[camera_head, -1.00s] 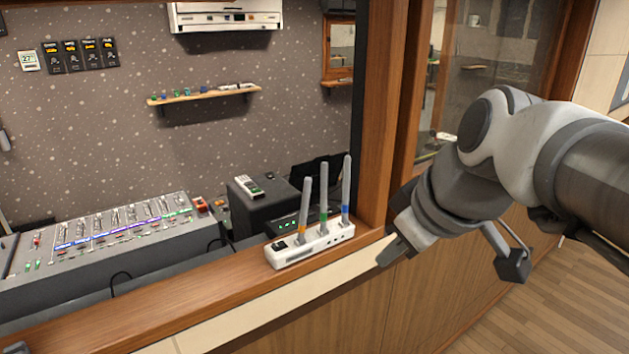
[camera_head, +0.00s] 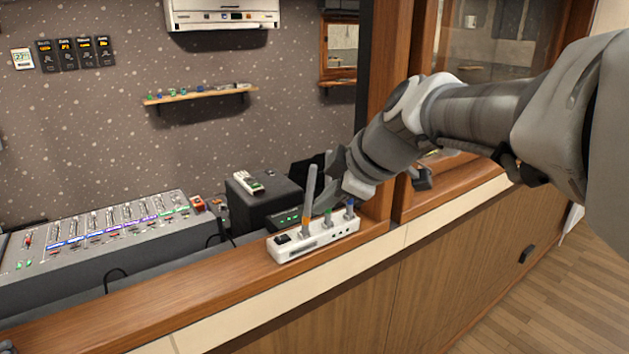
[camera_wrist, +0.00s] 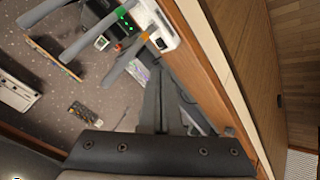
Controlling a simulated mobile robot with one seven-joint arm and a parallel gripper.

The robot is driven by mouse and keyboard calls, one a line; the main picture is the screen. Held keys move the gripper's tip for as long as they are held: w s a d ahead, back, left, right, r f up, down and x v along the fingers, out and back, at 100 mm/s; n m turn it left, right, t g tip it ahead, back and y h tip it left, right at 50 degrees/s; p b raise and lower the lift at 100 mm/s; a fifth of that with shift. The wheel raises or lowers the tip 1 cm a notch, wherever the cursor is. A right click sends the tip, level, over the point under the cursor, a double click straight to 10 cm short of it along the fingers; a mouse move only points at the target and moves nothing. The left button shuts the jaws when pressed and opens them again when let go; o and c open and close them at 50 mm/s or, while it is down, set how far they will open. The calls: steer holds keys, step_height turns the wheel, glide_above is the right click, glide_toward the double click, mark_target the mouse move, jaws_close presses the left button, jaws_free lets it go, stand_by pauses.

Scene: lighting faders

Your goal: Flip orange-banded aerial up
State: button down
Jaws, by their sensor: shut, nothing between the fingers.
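The white box (camera_head: 290,246) sits on the wooden ledge and bears three grey aerials. The orange-banded aerial (camera_head: 310,186) stands close to upright, with its orange band near its foot. It also shows in the wrist view (camera_wrist: 124,62), slanting down-left from the box. My gripper (camera_head: 321,206) is shut and empty, just right of the orange-banded aerial's lower part. Whether it touches the aerial I cannot tell. In the wrist view its dark fingers (camera_wrist: 156,76) lie right of that aerial. My gripper and wrist hide much of the green-banded and blue-banded aerials in the head view.
The green-banded aerial (camera_wrist: 88,35) stands close beside the orange one. A wooden post (camera_head: 378,110) rises right of the box. Behind the ledge are a fader console (camera_head: 110,240) and a dark box (camera_head: 262,200).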

mark_target(309, 200)
steer(key=w+a+f+p, duration=0.1)
steer(key=w+f, duration=0.1)
steer(key=w, duration=0.3)
steer(key=shift+w+a+p, duration=0.15)
steer(key=shift+w+p, duration=0.2)
steer(key=shift+r, duration=0.15)
